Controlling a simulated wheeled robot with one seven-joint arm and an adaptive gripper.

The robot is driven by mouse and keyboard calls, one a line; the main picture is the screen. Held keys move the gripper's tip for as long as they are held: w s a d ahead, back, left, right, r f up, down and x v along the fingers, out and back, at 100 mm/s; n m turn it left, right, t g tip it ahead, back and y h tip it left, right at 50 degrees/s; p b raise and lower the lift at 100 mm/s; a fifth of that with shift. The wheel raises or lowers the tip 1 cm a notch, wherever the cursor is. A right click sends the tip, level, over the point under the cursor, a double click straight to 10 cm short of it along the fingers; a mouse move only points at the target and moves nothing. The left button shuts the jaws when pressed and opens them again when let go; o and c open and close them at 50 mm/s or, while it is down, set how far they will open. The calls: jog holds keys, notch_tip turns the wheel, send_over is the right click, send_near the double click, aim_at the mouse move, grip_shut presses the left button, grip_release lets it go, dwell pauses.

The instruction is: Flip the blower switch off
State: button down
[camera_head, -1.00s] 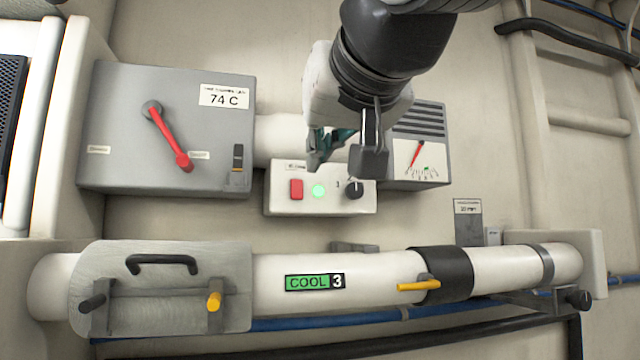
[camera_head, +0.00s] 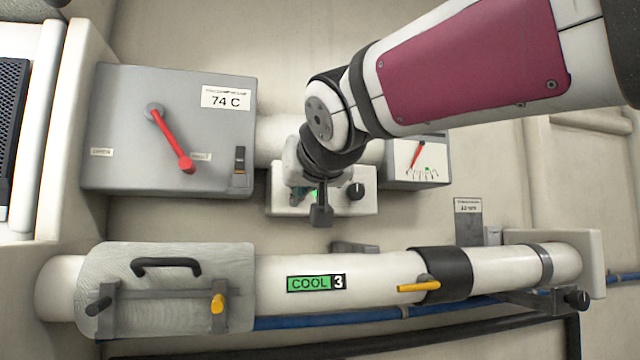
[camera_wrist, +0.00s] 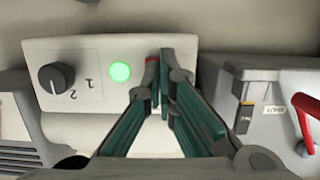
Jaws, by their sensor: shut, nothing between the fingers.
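A white switch box (camera_head: 367,202) on the wall carries a round green lamp, lit, and a black knob (camera_head: 357,190). In the wrist view the box (camera_wrist: 85,110) appears upside down, with the knob (camera_wrist: 56,78), the green lamp (camera_wrist: 120,71) and part of a red rocker switch (camera_wrist: 151,72). My gripper (camera_wrist: 160,62) is shut and empty, its fingertips over or beside the red switch, covering most of it. I cannot tell whether they touch. In the head view my gripper (camera_head: 300,194) hides the red switch and part of the lamp.
A grey box (camera_head: 125,120) with a red lever and a "74 C" label is on the left. A gauge box (camera_head: 415,163) is to the right. Below runs a white pipe (camera_head: 375,268) with a "COOL 3" label, yellow handles and a grey cover.

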jog(key=shift+f+b, duration=0.1)
jog(key=shift+b, duration=0.2)
jog(key=shift+w+f+b, duration=0.2)
jog(key=shift+w+b, duration=0.1)
jog(key=shift+b, duration=0.7)
jog(key=shift+w+t+b, duration=0.1)
jog(key=shift+t+b, duration=0.4)
jog(key=shift+b, duration=0.5)
jog(key=t+b, duration=0.1)
jog(key=b, duration=0.5)
jog(key=t+y+b, duration=0.1)
jog(key=b, duration=0.6)
jog(key=shift+w+f+t, duration=0.2)
jog(key=shift+f+t, duration=0.1)
jog(key=shift+t, duration=0.1)
jog(key=shift+s+r+p, duration=0.1)
jog(key=shift+r+p, duration=0.1)
jog(key=shift+p, duration=0.1)
jog(key=shift+f, duration=0.1)
